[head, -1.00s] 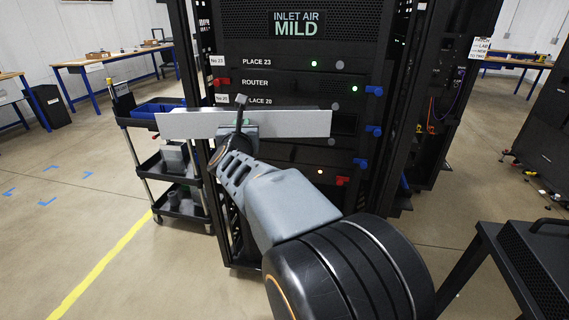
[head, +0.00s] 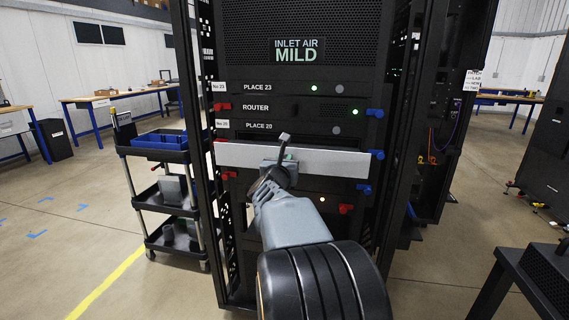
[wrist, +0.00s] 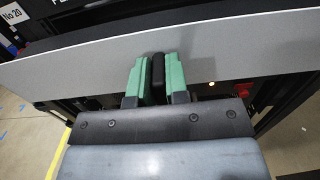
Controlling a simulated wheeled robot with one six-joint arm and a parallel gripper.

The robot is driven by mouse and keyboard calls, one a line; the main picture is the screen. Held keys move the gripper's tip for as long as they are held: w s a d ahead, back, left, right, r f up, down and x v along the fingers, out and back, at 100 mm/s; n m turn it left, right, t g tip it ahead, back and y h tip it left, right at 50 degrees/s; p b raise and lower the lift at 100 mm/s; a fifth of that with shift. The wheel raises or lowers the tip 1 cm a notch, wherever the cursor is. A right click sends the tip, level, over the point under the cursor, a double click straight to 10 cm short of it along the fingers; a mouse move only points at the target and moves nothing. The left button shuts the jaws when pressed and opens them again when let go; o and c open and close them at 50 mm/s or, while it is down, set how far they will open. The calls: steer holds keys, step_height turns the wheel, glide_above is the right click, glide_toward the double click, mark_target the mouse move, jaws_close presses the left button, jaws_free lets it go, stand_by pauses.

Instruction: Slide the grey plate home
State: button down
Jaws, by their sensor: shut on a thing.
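The grey plate (head: 335,161) is a long light panel lying across the front of the rack, just below the PLACE 20 label (head: 259,126). It spans nearly the full width between the rack posts and tilts slightly down to the right in the head view. In the wrist view the plate (wrist: 230,55) crosses the whole picture. My gripper (wrist: 158,75) has green fingers shut on a dark handle at the plate's middle; in the head view my gripper (head: 281,168) is in front of the plate. I cannot tell how far the plate sits in the slot.
The router unit (head: 290,107) is above. A black cart (head: 165,190) with a blue bin stands at left. A dark stand (head: 520,280) is at lower right.

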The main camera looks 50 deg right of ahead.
mark_target(293, 146)
steer(key=shift+f+b, duration=0.1)
steer(key=shift+b, duration=0.3)
steer(key=shift+b+x, duration=0.55)
steer(key=shift+x, duration=2.2)
steer(key=shift+b, duration=0.9)
steer(key=shift+p+x, duration=0.35)
steer(key=shift+x, duration=3.5)
steer(key=c, duration=1.1)
jaws_free()
steer(key=shift+f, duration=0.15)
steer(key=shift+o, duration=0.2)
